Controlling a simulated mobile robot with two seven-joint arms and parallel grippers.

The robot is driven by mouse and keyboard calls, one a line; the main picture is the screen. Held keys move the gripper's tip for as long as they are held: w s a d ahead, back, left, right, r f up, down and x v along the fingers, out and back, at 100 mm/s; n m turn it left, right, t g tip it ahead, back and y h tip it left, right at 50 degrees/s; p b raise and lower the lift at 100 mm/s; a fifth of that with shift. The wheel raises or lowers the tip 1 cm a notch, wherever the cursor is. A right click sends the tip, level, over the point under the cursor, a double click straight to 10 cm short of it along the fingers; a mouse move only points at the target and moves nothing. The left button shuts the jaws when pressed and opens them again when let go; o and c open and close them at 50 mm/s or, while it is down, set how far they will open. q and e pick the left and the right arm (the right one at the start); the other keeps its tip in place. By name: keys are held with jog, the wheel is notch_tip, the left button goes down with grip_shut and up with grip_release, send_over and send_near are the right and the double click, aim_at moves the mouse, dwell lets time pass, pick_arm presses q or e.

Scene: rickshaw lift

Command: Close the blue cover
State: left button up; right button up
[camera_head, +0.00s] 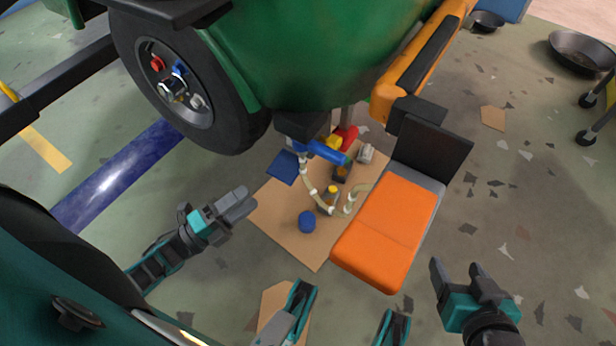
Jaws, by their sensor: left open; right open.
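A flat blue square piece (283,167) lies on the brown cardboard sheet (318,252) below the green vehicle body. A blue cylinder (325,152) sits close to its right, at the dark fitting under the body. A small round blue cap (306,221) stands on the cardboard nearer to me. I cannot tell which of these is the blue cover. My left gripper (246,200) is empty, left of the round cap and apart from it. My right gripper (456,266) is open and empty, right of the orange seat, far from the blue pieces.
An orange cushioned seat (390,225) with a black back stands right of the cardboard. A large black wheel (225,95) is behind my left gripper. Floor at right is mostly clear.

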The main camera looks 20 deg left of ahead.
aim_at(291, 171)
pick_arm(q)
jog(key=shift+m+h, duration=0.6)
jog(key=shift+m, duration=0.2)
jog(key=x, duration=1.2)
jog(key=shift+w+d+f, duration=0.3)
jog(key=shift+w, duration=0.1)
jog(key=shift+c, duration=0.3)
